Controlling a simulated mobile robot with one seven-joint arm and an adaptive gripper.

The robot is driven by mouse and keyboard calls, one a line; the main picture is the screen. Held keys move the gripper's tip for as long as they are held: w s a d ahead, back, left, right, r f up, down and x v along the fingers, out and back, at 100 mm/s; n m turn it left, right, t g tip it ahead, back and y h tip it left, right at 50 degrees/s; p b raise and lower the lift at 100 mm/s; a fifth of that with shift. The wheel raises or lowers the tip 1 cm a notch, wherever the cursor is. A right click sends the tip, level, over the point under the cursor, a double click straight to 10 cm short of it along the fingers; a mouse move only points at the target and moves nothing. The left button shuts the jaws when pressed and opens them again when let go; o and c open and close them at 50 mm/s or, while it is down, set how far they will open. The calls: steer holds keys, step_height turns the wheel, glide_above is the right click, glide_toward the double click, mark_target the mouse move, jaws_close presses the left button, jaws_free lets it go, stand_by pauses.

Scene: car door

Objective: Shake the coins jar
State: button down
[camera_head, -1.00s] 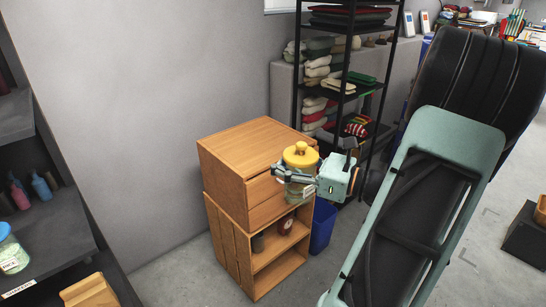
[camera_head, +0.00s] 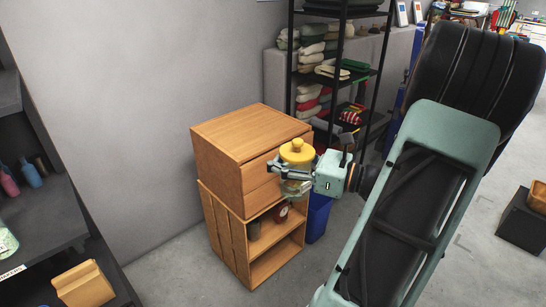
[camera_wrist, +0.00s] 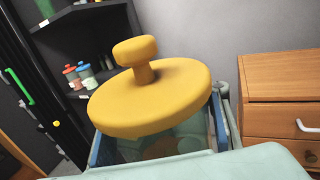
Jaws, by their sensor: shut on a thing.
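The coins jar is a clear glass jar (camera_head: 295,187) with a yellow knobbed lid (camera_head: 297,152). In the head view it is held in the air in front of the wooden drawer cabinet. My gripper (camera_head: 292,173) is shut around the jar's body just below the lid. In the wrist view the yellow lid (camera_wrist: 150,95) fills the middle, tilted in the picture, with part of the glass (camera_wrist: 165,143) below it between the fingers. The jar's contents cannot be made out.
The wooden cabinet (camera_head: 225,155) stands close behind the jar, with open shelves below. A blue bin (camera_head: 318,218) and a black rack (camera_head: 340,100) of folded cloths are behind my gripper. A dark shelf (camera_head: 40,220) stands at the left. Floor is clear between.

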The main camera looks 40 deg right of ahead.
step_height(320, 180, down, 6)
steer(key=b, duration=0.5)
steer(key=shift+r, duration=0.15)
steer(key=w+a, duration=0.1)
steer(key=a, duration=0.1)
steer(key=w+a, duration=0.2)
steer(key=shift+p, duration=0.3)
steer(key=s+d+p, duration=0.1)
steer(key=s+d, duration=0.1)
steer(key=s+d+p, duration=0.1)
steer(key=s+d, duration=0.1)
steer(key=d, duration=0.1)
steer(key=s+d+p, duration=0.1)
steer(key=s+d, duration=0.1)
steer(key=d, duration=0.1)
steer(key=shift+s, duration=0.1)
